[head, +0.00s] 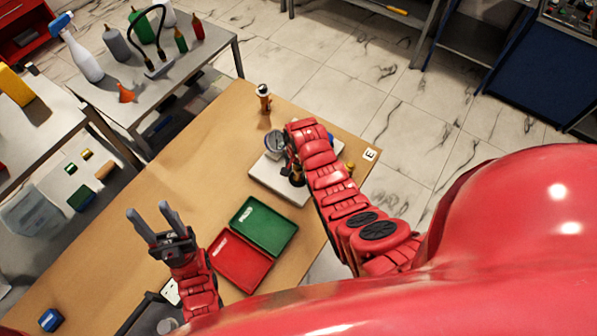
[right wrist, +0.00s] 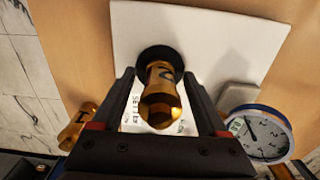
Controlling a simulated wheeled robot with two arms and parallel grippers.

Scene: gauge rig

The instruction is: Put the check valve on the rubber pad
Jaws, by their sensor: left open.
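A brass fitting marked 2 (right wrist: 160,95), which looks like the check valve though I cannot be sure, stands between my right gripper's fingers (right wrist: 158,75). Its far end meets a round black disc (right wrist: 157,57), likely the rubber pad, on a pale plate; I cannot tell whether it rests on it. Gaps show on both sides of the fitting, so the right gripper looks open around it. In the head view my right gripper (head: 293,170) is over the plate, partly hidden by my arm. My left gripper (head: 148,210) is open and empty above the table's left part.
The pale plate (head: 268,178) bears a dial gauge (right wrist: 258,133). Another brass fitting (right wrist: 78,125) is left of the gripper. A small brass-and-black item (head: 264,98) stands at the table's far edge. Green (head: 264,226) and red (head: 240,264) trays lie nearer me. The table's middle is clear.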

